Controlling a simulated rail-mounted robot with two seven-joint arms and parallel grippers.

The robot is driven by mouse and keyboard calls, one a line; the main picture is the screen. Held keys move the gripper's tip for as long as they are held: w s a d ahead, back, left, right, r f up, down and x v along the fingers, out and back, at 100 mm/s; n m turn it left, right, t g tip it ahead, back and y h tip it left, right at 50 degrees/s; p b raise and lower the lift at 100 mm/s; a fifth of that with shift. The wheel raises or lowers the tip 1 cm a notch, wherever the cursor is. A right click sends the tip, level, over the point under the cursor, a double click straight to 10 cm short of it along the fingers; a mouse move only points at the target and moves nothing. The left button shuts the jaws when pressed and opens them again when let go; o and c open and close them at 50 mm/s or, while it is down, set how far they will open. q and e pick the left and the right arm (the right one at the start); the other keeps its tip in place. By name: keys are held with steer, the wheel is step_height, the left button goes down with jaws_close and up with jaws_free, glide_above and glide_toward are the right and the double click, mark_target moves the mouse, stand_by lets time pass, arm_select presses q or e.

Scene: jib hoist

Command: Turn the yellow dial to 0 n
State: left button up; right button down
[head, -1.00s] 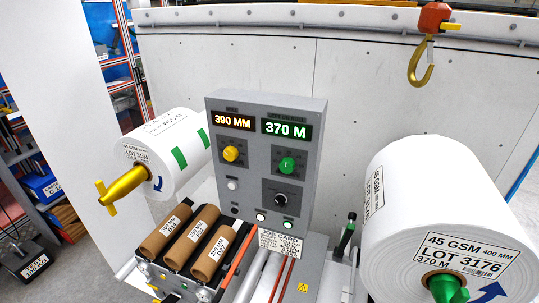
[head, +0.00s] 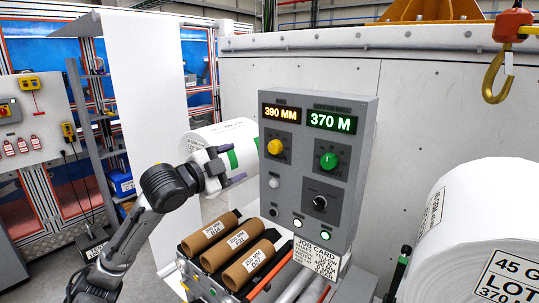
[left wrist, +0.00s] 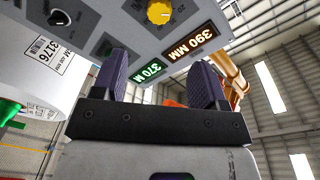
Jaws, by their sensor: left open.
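The yellow dial (head: 275,147) sits on the left of the grey control panel (head: 312,225), under an amber display (head: 285,116) reading 390 MM. A green dial (head: 328,161) sits to its right, under a green display (head: 332,122) reading 370 M. My left gripper (head: 232,165) is open and empty, left of the panel and apart from the yellow dial. In the left wrist view the fingers (left wrist: 162,82) stand apart, with the yellow dial (left wrist: 159,12) beyond them near the top edge. My right gripper is out of view.
Several brown cores (head: 207,231) lie on a rack below the panel. A large white roll (head: 470,215) fills the right side. A yellow hook (head: 497,78) hangs at upper right.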

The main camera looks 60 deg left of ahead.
mark_target(272, 148)
arm_select(q)
steer(key=p+x, duration=0.2)
steer(key=x, duration=0.8)
steer(key=shift+w+r, duration=0.15)
steer(key=shift+p+x, duration=0.7)
steer(key=shift+x, duration=0.55)
steer(key=c, duration=0.9)
